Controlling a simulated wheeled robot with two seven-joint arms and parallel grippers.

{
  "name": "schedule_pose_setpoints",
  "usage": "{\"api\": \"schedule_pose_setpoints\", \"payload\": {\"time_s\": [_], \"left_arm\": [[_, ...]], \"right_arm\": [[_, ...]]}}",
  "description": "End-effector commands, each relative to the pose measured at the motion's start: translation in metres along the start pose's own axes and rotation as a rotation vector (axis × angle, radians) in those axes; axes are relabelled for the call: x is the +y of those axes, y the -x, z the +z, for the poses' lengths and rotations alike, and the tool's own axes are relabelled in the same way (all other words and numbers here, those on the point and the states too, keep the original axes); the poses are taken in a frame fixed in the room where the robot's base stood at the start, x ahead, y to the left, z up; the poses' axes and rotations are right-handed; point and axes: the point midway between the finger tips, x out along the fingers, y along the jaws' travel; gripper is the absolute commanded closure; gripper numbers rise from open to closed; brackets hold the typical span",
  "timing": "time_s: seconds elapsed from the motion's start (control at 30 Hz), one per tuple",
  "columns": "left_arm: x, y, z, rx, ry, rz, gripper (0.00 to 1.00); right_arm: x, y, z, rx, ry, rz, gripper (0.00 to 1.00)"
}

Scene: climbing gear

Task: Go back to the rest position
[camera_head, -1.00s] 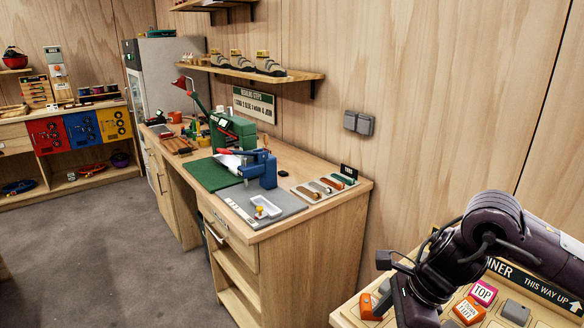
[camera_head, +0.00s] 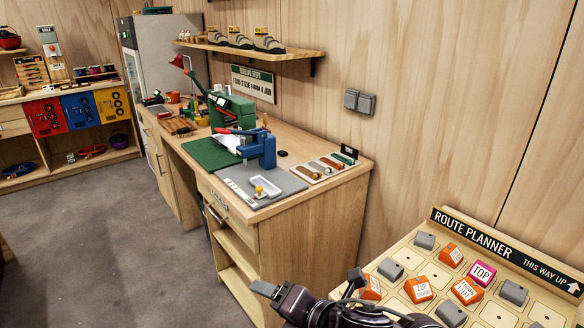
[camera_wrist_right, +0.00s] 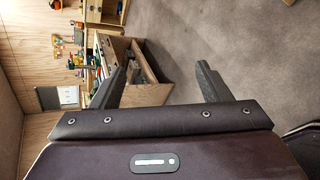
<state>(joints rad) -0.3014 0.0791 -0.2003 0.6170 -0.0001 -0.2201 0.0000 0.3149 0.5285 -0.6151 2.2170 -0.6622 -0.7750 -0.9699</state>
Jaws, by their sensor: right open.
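My right gripper (camera_head: 262,288) is at the bottom of the head view, in front of the wooden workbench and left of the route planner board. In the right wrist view (camera_wrist_right: 160,85) its two dark fingers stand wide apart with nothing between them. The workbench and the carpet show beyond the fingers there. My right arm comes in from the bottom edge of the head view. My left gripper is not in view.
The route planner board (camera_head: 408,312) at the lower right holds orange, grey and pink labelled blocks. The wooden workbench (camera_head: 318,230) carries a blue press (camera_head: 262,148) and a green machine (camera_head: 235,112). Grey carpet (camera_head: 110,240) at the left is clear.

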Motion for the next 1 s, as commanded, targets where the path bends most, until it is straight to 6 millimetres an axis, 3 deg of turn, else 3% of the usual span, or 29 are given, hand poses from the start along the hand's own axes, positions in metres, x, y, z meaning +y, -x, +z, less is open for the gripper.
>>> {"api": "schedule_pose_setpoints", "payload": {"time_s": [0.13,0.2,0.4,0.6,0.8,1.0], "left_arm": [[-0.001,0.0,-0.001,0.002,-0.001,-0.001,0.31],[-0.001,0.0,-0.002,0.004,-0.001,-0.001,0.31],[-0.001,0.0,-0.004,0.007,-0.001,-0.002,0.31],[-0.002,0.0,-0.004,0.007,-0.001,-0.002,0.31],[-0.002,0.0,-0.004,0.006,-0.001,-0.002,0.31],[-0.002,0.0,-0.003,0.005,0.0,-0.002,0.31]], "right_arm": [[-0.036,0.02,0.016,-0.186,-0.628,-0.081,0.3],[-0.066,0.035,0.022,-0.288,-0.923,-0.137,0.3],[-0.149,0.083,0.015,-0.563,-1.568,-0.29,0.3],[-0.207,0.129,-0.011,-0.805,-1.98,-0.414,0.3],[-0.247,0.17,-0.043,-1.04,-2.279,-0.518,0.3],[-0.294,0.127,-0.05,-1.028,-2.254,-0.539,0.3]]}}
